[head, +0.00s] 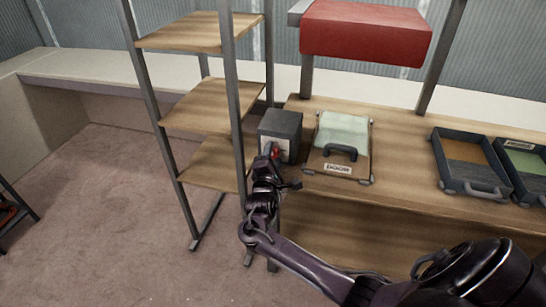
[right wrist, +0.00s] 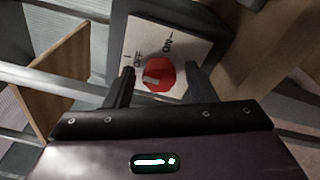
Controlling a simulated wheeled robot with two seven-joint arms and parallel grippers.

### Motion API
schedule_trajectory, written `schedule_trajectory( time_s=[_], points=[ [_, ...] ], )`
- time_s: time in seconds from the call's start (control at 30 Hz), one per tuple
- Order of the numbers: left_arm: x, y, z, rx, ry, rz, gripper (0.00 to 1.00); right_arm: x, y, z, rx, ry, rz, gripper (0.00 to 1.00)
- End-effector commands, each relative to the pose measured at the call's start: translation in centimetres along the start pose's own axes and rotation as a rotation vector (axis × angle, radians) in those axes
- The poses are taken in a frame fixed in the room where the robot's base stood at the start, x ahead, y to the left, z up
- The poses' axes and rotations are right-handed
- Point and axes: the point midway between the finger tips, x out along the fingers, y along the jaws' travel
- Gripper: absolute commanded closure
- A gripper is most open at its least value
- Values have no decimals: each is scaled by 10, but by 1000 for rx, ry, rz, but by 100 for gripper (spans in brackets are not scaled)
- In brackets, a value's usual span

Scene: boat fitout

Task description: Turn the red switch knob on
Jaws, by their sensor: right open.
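The red switch knob (right wrist: 160,73) sits on a pale plate (right wrist: 190,42) marked OFF and ON, on the face of a dark grey box (head: 281,128). In the right wrist view the knob's white mark lies on its left side, nearer the OFF label than the ON label. My right gripper (right wrist: 161,82) is open, with one finger on each side of the knob; I cannot tell whether either finger touches it. In the head view the knob (head: 276,153) shows just beyond my right gripper (head: 270,157), which partly covers the box face. My left gripper is not in view.
A wooden shelf rack (head: 205,105) with metal posts stands close left of the box. Right of the box on the wooden bench (head: 400,150) lie a labelled case with a black handle (head: 338,160) and two trays (head: 465,165). A red cabinet (head: 365,35) hangs above.

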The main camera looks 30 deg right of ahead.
Motion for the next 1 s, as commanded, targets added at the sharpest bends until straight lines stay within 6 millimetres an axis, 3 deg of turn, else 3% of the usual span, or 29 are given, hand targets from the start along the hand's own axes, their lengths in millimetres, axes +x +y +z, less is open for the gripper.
schedule_trajectory(
  time_s=[0.07,0.4,0.73,1.0],
  points=[
    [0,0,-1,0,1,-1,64,0,0,0,0,0,0,50],
    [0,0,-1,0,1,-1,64,0,0,0,0,0,0,93],
    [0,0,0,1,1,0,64,0,-1,0,42,-3,3,94],
    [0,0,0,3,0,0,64,0,-2,0,209,-10,19,94]
  ],
)
